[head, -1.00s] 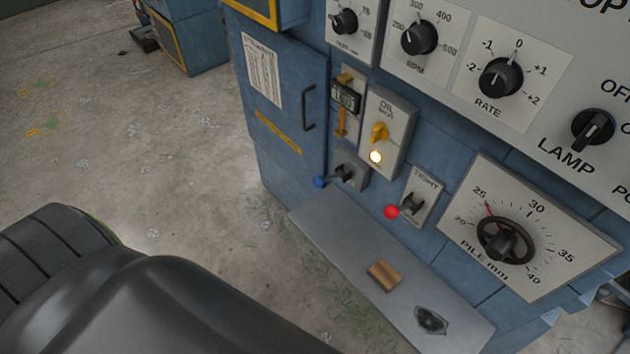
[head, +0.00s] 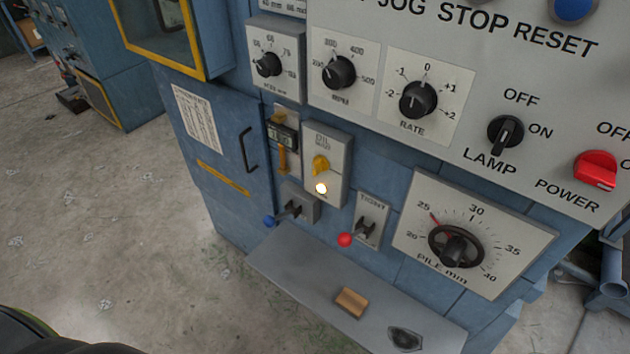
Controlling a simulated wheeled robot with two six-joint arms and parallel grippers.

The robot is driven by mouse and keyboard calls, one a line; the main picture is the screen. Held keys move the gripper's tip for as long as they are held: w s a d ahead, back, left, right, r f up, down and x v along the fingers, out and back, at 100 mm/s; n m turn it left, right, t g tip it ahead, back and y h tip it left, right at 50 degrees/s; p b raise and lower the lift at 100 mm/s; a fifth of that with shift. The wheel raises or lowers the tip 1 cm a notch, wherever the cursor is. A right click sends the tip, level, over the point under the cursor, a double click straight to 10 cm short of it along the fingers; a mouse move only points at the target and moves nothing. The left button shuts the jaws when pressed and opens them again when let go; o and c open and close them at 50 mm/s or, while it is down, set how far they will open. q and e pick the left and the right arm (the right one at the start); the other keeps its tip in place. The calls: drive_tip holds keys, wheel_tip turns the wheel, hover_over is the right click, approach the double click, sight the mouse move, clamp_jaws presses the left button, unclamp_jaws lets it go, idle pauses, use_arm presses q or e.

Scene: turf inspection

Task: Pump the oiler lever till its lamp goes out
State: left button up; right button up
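The oiler is a grey box with worn "OIL" lettering (head: 332,150) on the blue machine front, near the middle of the head view. Nothing touches the lever. Neither of my grippers shows in the view. Only a dark rounded part, likely of my own arm, shows at the bottom left corner.
A blue-knobbed lever (head: 270,221) is below the oiler and a red-knobbed lever (head: 345,240) is to its lower right. The pile handwheel (head: 455,246) is further right. A grey ledge (head: 300,280) juts out below, bearing a tan block (head: 351,302). Floor at left is clear.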

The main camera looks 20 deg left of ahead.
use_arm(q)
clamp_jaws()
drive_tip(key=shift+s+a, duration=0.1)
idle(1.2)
